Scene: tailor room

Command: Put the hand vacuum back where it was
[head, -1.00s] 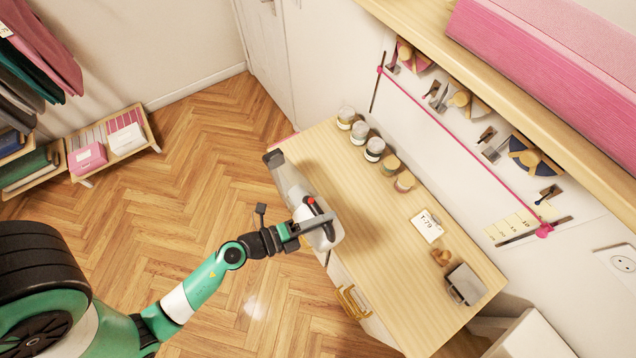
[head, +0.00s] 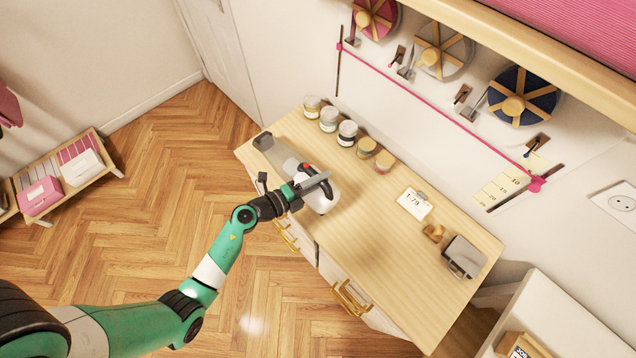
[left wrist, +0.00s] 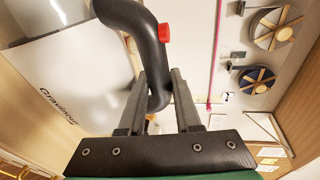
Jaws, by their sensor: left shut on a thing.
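The hand vacuum (head: 322,194) is white and grey with a black handle and a red button. In the head view it is at the left part of the wooden counter top, its grey nozzle pointing to the far left corner. I cannot tell whether it touches the counter. My left gripper (head: 307,188) is shut on its handle. In the left wrist view the fingers (left wrist: 160,100) close around the black handle (left wrist: 150,45), beside the white body (left wrist: 75,80). My right gripper is not in view.
Several jars (head: 347,133) stand along the counter's back edge. A card marked T-79 (head: 414,204), a small wooden piece (head: 434,232) and a grey metal box (head: 464,257) are to the right. The counter's middle (head: 365,215) is clear. Brass-handled drawers (head: 350,298) are in front.

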